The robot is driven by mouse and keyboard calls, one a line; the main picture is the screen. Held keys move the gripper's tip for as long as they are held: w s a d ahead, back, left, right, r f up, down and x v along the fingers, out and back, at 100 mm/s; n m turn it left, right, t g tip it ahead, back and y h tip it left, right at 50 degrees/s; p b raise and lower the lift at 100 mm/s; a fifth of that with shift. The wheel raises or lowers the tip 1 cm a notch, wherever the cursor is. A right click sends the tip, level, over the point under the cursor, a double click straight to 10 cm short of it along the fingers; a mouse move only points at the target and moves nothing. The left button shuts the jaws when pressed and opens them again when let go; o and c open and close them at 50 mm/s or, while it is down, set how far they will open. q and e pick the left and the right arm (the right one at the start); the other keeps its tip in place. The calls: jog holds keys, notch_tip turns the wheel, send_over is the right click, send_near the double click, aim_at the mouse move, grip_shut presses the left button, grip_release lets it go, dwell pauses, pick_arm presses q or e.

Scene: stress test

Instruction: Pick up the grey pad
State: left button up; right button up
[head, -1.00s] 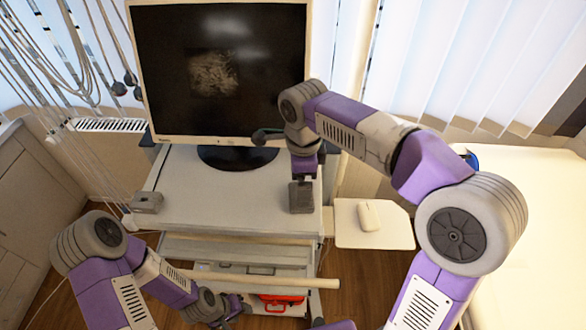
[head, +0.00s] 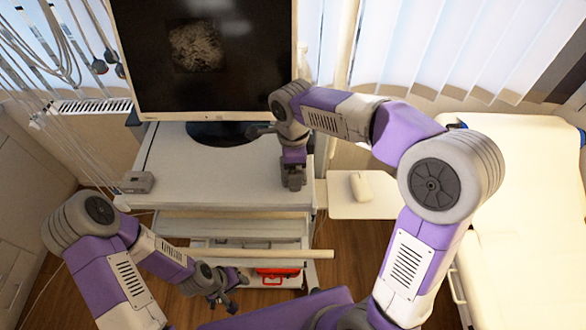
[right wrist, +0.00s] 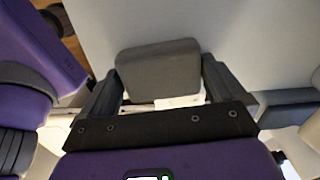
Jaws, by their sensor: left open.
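The grey pad (right wrist: 158,70) is a dark grey rounded block in the right wrist view. It lies between the two dark fingers of my right gripper (right wrist: 160,85) and nearly fills the gap. I cannot tell whether the fingers press on it. In the head view my right gripper (head: 292,180) points down at the right part of the white cart top (head: 220,185). The pad is hard to tell from the fingers there. My left gripper (head: 222,292) is open and apart from the pad, low in front of the cart.
A monitor (head: 200,55) stands at the back of the cart. A small grey box (head: 138,182) sits on its left corner. A white mouse (head: 361,186) lies on a side shelf (head: 340,207). A bar (head: 240,254) crosses the cart's front. A pale bed (head: 530,200) is at the right.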

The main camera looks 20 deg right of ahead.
jog(key=c, duration=0.6)
notch_tip(320, 180, up, 10)
jog(key=shift+p, duration=0.45)
